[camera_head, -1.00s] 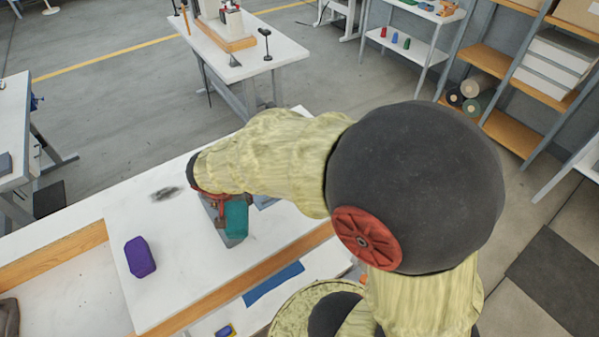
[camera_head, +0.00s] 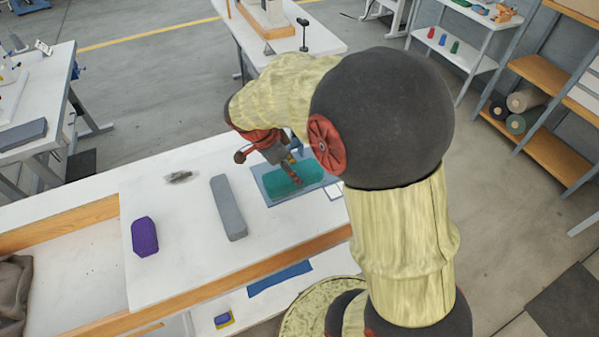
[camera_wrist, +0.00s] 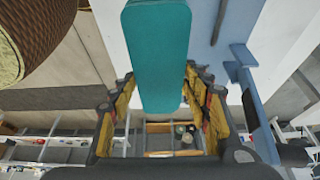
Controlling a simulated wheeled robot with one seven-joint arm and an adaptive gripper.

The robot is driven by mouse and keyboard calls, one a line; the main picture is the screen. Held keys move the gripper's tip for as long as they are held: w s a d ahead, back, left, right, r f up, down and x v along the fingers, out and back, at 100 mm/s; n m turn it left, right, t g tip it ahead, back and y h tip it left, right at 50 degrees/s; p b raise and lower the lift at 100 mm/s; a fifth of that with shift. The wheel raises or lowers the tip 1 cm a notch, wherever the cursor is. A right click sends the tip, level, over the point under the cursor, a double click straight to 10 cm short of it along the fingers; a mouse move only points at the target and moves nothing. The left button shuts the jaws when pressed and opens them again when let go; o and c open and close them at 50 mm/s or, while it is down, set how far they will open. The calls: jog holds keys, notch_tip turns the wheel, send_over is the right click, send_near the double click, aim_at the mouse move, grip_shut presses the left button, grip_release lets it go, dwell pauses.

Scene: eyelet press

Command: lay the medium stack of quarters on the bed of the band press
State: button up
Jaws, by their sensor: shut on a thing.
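The teal stack (camera_head: 285,182) is a rounded oblong block held by my gripper (camera_head: 287,168). It is over the blue-grey bed (camera_head: 259,194) at the right of the white table, and I cannot tell whether it touches. In the wrist view the teal stack (camera_wrist: 158,50) stands between both fingers of my gripper (camera_wrist: 158,80), which is shut on it. A blue-grey surface (camera_wrist: 215,20) shows beside it there. A long grey block (camera_head: 228,207) and a short purple block (camera_head: 145,237) lie on the table to the left. My arm hides part of the far side.
A small dark grey piece (camera_head: 179,177) lies at the table's back left. A blue strip (camera_head: 280,278) lies beyond the wooden front edge (camera_head: 230,282). White space is free between the purple and grey blocks. Another bench (camera_head: 325,35) stands behind.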

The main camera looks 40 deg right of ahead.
jog(key=w+d+f, duration=0.2)
jog(key=w+d+f+b, duration=0.1)
jog(key=w+d+f, duration=0.1)
jog(key=d+f, duration=0.1)
jog(key=w+d+f+b, duration=0.1)
jog(key=w+d+f, duration=0.1)
jog(key=f, duration=0.1)
jog(key=shift+d, duration=0.3)
jog(key=shift+w+d+f+b, duration=0.15)
jog(key=shift+f+b, duration=0.35)
jog(key=shift+f, duration=1.1)
jog(key=shift+f, duration=0.1)
jog(key=o, duration=1.4)
jog(key=shift+o, duration=0.6)
